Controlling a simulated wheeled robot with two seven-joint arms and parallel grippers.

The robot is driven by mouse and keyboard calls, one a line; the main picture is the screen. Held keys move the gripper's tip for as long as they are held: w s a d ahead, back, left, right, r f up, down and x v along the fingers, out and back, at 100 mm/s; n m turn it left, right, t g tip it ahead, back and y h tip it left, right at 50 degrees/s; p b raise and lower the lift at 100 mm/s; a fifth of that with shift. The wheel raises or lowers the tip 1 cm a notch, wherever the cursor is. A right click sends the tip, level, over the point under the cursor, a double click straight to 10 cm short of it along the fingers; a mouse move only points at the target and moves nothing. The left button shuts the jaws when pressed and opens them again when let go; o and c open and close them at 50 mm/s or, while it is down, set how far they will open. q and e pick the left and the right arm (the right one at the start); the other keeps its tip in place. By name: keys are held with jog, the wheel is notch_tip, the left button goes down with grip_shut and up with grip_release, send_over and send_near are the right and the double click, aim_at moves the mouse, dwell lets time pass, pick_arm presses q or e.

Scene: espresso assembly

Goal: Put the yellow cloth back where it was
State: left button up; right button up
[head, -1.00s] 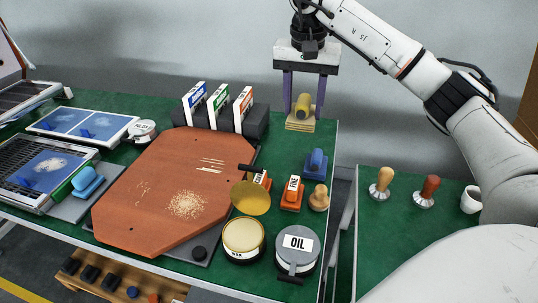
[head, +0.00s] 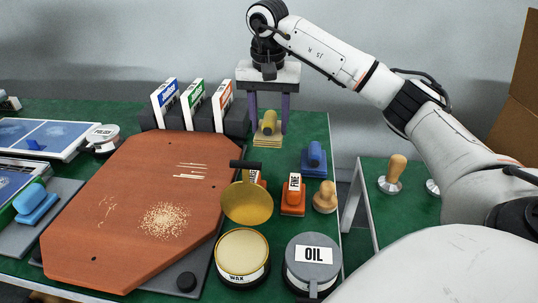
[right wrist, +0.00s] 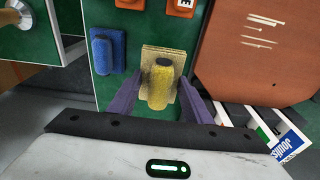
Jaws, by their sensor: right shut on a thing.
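The yellow cloth is a pale yellow folded pad (head: 268,141) with a rolled yellow grip (head: 270,125) on top. It is at the back of the green table in the head view. It also shows in the right wrist view, with the dark-ended roll (right wrist: 160,85) uppermost. In the right wrist view the fingers (right wrist: 160,98) flank the roll. The pad looks level and at table height; I cannot tell whether it touches. My left gripper is out of view.
A blue cloth (head: 314,158) lies to the front right. The card rack (head: 238,124) stands close on the left.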

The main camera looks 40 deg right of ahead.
aim_at(269, 118)
notch_tip(269, 118, down, 8)
jog(key=shift+r+b, duration=0.1)
jog(key=shift+b, duration=0.35)
jog(key=o, duration=0.9)
jog(key=shift+f, duration=0.2)
jog(key=shift+r, duration=0.1)
jog(key=r, duration=0.4)
jog(key=r+p, duration=0.1)
jog(key=r, duration=0.3)
jog(key=a+r, duration=0.1)
jog(key=r, duration=0.3)
jog(key=shift+s+p, duration=0.4)
